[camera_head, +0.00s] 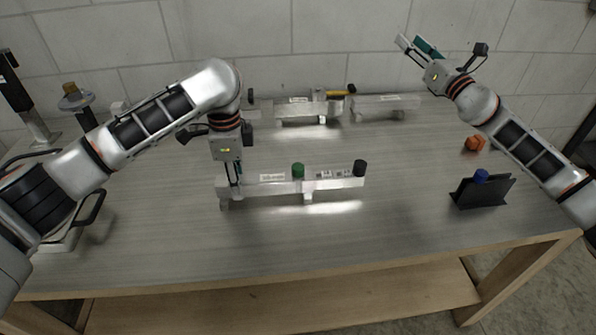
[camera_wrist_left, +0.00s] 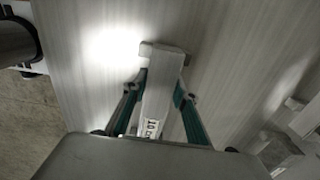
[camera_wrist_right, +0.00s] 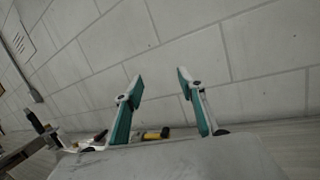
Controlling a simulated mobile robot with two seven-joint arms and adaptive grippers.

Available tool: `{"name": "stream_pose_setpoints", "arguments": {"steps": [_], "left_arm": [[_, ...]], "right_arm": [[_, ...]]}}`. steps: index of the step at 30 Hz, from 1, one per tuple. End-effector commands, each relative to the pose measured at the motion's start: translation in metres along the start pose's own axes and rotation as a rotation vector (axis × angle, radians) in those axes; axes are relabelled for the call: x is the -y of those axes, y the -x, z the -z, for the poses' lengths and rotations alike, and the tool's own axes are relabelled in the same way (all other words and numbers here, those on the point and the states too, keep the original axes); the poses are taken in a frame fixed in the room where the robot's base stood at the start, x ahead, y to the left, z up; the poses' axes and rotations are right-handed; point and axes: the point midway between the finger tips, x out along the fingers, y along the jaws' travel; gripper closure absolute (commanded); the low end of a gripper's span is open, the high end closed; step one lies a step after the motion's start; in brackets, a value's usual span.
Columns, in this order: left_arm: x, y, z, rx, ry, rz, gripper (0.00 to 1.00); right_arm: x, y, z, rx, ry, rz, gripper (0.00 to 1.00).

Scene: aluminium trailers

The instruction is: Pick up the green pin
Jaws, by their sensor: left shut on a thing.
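The green pin (camera_head: 298,170) stands upright at the middle of the front aluminium trailer (camera_head: 268,188), with only its round green top clear to see. A black round piece (camera_head: 359,168) stands at that trailer's right end. My left gripper (camera_head: 233,182) points down at the trailer's left end and is shut on it, left of the green pin. In the left wrist view its fingers (camera_wrist_left: 160,88) lie on both sides of the trailer bar (camera_wrist_left: 158,98). My right gripper (camera_head: 414,46) is raised at the back right, open and empty, with its fingers apart (camera_wrist_right: 158,82), facing the wall.
More aluminium trailers (camera_head: 384,103) stand along the back, one with a yellow-black handle (camera_head: 338,93). At the right are a dark holder (camera_head: 482,194) with a blue top (camera_head: 481,175) and an orange piece (camera_head: 474,143). The table front is clear.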

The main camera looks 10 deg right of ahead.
Motion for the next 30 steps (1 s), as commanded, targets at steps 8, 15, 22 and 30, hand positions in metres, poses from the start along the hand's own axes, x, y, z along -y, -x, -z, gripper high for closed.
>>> {"name": "stream_pose_setpoints", "arguments": {"steps": [8, 15, 22, 30], "left_arm": [[0.000, 0.000, 0.000, 0.000, 0.000, 0.001, 1.00], [0.000, 0.000, 0.000, 0.000, 0.000, 0.001, 1.00], [0.000, 0.000, 0.000, 0.000, 0.000, 0.001, 1.00], [0.000, 0.000, 0.000, 0.000, 0.000, 0.001, 1.00]], "right_arm": [[-0.180, -0.025, 0.025, -0.324, -0.062, -0.326, 0.60], [-0.293, 0.009, 0.054, -0.654, -0.010, -0.498, 0.60], [-0.350, 0.071, 0.079, -0.983, 0.115, -0.540, 0.60], [-0.357, 0.142, 0.092, -1.295, 0.284, -0.438, 0.60]]}}
